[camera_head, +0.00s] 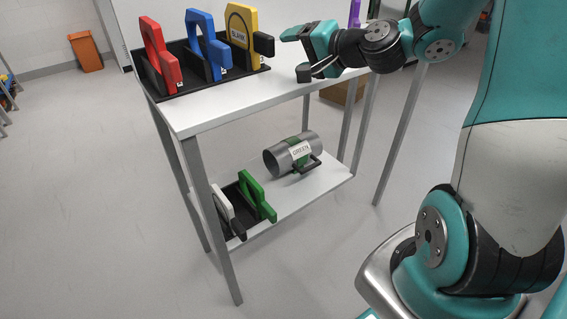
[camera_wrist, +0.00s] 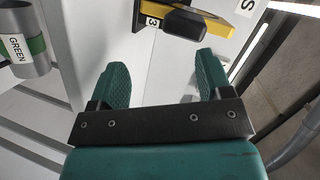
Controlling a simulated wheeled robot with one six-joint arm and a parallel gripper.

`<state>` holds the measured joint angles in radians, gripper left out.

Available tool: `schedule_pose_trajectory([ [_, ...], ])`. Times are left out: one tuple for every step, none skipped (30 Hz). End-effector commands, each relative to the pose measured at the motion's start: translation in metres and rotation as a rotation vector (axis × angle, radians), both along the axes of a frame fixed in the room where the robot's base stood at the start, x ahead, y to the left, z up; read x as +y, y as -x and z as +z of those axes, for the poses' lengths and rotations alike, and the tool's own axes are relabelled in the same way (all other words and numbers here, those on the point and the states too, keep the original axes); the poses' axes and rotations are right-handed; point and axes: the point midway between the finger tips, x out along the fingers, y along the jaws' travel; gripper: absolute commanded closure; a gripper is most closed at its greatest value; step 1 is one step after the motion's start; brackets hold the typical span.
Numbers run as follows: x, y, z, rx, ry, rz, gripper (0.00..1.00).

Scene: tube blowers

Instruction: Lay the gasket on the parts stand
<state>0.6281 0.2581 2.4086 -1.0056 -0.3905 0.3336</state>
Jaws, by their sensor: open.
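Several flat, handled gasket plates are in view; I cannot tell which one the task means. Red (camera_head: 158,55), blue (camera_head: 206,42) and yellow (camera_head: 240,22) plates stand upright in a black rack (camera_head: 185,84) on the upper tabletop. The yellow one reads "BLANK". Its dark handle (camera_wrist: 184,22), by a "3" label, is ahead of the fingers in the wrist view. A white plate (camera_head: 226,210) and a green plate (camera_head: 254,194) stand in a black holder on the lower shelf. My gripper (camera_wrist: 160,65) is open and empty, right of the yellow plate.
The two-level white table (camera_head: 200,118) has thin grey legs. A grey pipe (camera_head: 282,157) labelled "GREEN" lies on its lower shelf (camera_head: 300,196). A small dark cylinder (camera_head: 303,73) is by the upper edge, under my gripper. An orange bin (camera_head: 86,52) stands far left.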

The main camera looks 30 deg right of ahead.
Motion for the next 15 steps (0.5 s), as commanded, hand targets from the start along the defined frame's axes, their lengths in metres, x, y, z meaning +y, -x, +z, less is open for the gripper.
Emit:
schedule_pose_trajectory([
  [0.048, 0.011, 0.0, 0.041, 0.087, 0.152, 0.28],
  [0.071, 0.02, -0.003, 0.069, 0.14, 0.237, 0.28],
  [0.101, 0.035, -0.007, 0.107, 0.215, 0.354, 0.28],
  [0.122, 0.049, -0.01, 0.134, 0.274, 0.443, 0.28],
  [0.143, 0.066, -0.013, 0.161, 0.337, 0.536, 0.28],
  [0.167, 0.091, -0.018, 0.199, 0.425, 0.663, 0.28],
  [0.181, 0.111, -0.021, 0.224, 0.493, 0.757, 0.28],
  [0.193, 0.131, -0.024, 0.248, 0.556, 0.843, 0.28],
  [0.203, 0.156, -0.028, 0.279, 0.634, 0.947, 0.28],
  [0.208, 0.173, -0.029, 0.298, 0.688, 1.015, 0.28],
  [0.211, 0.189, -0.031, 0.316, 0.737, 1.077, 0.28],
  [0.212, 0.208, -0.033, 0.338, 0.795, 1.147, 0.28],
  [0.212, 0.22, -0.034, 0.352, 0.831, 1.193, 0.28],
  [0.212, 0.23, -0.034, 0.363, 0.862, 1.23, 0.28],
  [0.211, 0.24, -0.035, 0.378, 0.897, 1.271, 0.28],
])
